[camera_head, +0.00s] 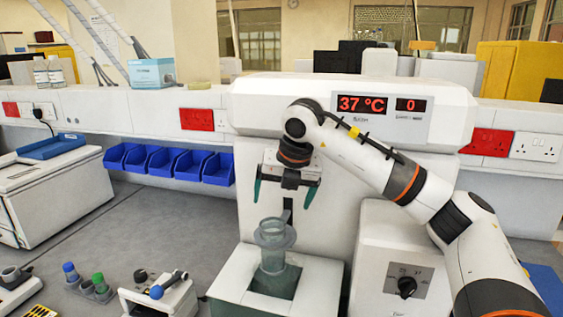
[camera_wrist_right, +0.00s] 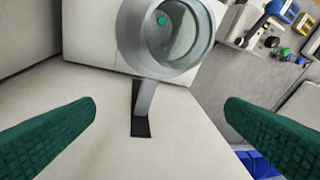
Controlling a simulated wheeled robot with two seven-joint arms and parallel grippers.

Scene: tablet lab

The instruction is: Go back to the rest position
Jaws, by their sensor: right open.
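My right gripper (camera_head: 284,192) is open and empty, with its green fingers pointing down in the head view. It hangs above and a little behind a clear cylindrical vessel (camera_head: 275,240), in front of the white machine (camera_head: 262,110). The vessel stands upright in the square opening of the machine's base (camera_head: 232,275). In the right wrist view the green fingers (camera_wrist_right: 162,130) are wide apart. The vessel (camera_wrist_right: 168,35) shows beyond them with a small green spot inside, and a grey bracket (camera_wrist_right: 146,98) joins it to a dark slot. My left gripper is not in view.
The machine's display reads 37 °C and 0. A control box with a black knob (camera_head: 406,287) stands right of the vessel. Blue bins (camera_head: 165,162) hang along the wall at left. Small bottles (camera_head: 99,283) and a small device (camera_head: 160,297) stand at front left. The grey bench behind them is clear.

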